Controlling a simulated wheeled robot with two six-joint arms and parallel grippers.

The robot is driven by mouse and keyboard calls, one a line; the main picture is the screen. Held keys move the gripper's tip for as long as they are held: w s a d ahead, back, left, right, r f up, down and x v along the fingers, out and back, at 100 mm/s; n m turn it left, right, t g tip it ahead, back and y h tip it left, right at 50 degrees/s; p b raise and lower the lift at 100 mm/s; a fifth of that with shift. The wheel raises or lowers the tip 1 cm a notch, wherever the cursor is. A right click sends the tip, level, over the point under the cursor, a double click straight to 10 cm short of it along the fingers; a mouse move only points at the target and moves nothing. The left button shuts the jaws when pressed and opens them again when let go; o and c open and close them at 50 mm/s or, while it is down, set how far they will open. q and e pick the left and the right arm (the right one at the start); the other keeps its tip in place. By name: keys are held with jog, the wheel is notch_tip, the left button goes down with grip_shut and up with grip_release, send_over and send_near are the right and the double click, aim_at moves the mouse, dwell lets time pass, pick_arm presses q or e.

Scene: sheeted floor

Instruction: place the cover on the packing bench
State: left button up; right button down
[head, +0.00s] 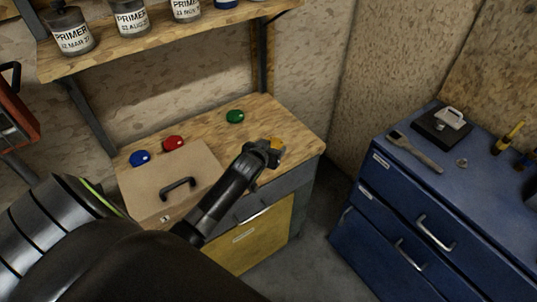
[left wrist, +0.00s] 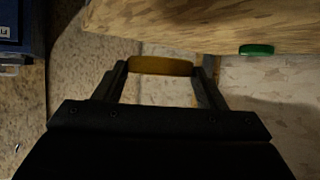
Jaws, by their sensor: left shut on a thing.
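My left gripper (head: 272,152) is over the right part of the wooden-topped bench (head: 300,136). It is shut on a small yellow-amber piece, seemingly the cover (head: 278,155). In the left wrist view the cover (left wrist: 160,66) is a thin, rounded piece spanning between the two fingertips (left wrist: 160,75). The head view does not show clearly whether it touches the bench top. A green round piece (head: 235,117), a red one (head: 174,143) and a blue one (head: 140,158) lie on the bench. My right gripper is not in view.
A tan case (head: 155,187) with a black handle takes up the bench's left front. A shelf (head: 170,47) with several primer jars hangs above. A blue drawer cabinet (head: 400,185) stands to the right, with a scraper (head: 415,150) and a black block (head: 436,128) on top.

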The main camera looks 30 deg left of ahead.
pick_arm(q)
jog(key=shift+f, duration=2.7)
jog(key=shift+f, duration=0.15)
jog(key=o, duration=1.1)
jog(key=shift+o, duration=0.2)
